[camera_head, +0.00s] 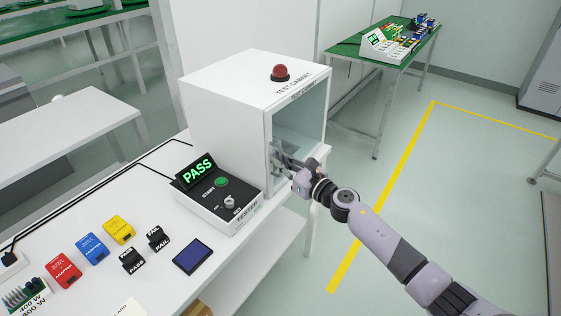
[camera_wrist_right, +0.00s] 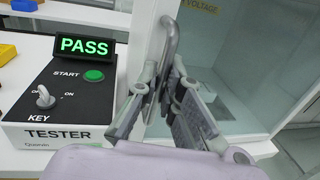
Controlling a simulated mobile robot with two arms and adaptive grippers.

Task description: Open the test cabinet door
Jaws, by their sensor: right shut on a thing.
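The white test cabinet (camera_head: 225,105) stands on the bench, with a red dome lamp on top. Its door (camera_head: 313,108) has a clear pane in a white frame and looks flush with the cabinet front; the pane also shows in the right wrist view (camera_wrist_right: 235,75). The grey door handle (camera_wrist_right: 170,45) is an upright bar near the door's left edge. My right gripper (camera_head: 283,160) is at the lower left of the door, shut on the handle; its fingers (camera_wrist_right: 165,95) lie on either side of the bar in the right wrist view. My left gripper is not in view.
The black tester (camera_head: 215,203) with a green PASS display sits left of the handle, close to my right gripper. Coloured blocks, black tags and a dark blue pad (camera_head: 193,256) lie on the bench (camera_head: 160,230). The floor right of the cabinet is open.

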